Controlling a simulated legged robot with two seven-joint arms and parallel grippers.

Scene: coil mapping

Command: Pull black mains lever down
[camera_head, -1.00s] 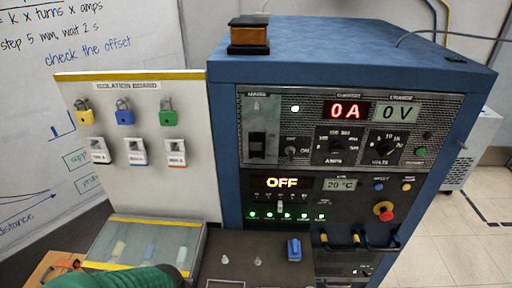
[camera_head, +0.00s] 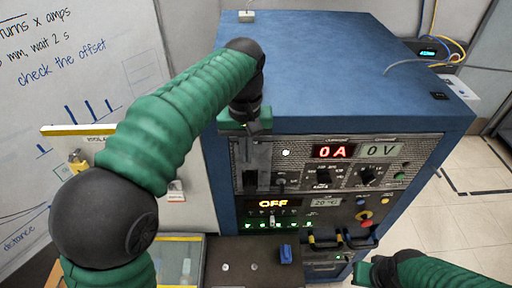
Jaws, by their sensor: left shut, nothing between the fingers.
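The black mains lever (camera_head: 250,181) is at the upper left of the blue cabinet's front panel, left of the red 0 A display. Only its lower part shows clearly; the upper part is behind my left gripper. My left gripper (camera_head: 254,133) points down in front of the panel's top left corner, above the lever's lower part. It is shut with nothing held. I cannot tell whether it touches the lever. My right gripper (camera_head: 363,272) is at the lower right, below the cabinet front and away from the lever. Its fingers are too dark to read.
The blue cabinet (camera_head: 350,75) has knobs, a lit OFF display (camera_head: 274,204) and a red emergency button (camera_head: 366,216). A blue switch (camera_head: 286,253) stands on the dark shelf below. Floor is clear at the right.

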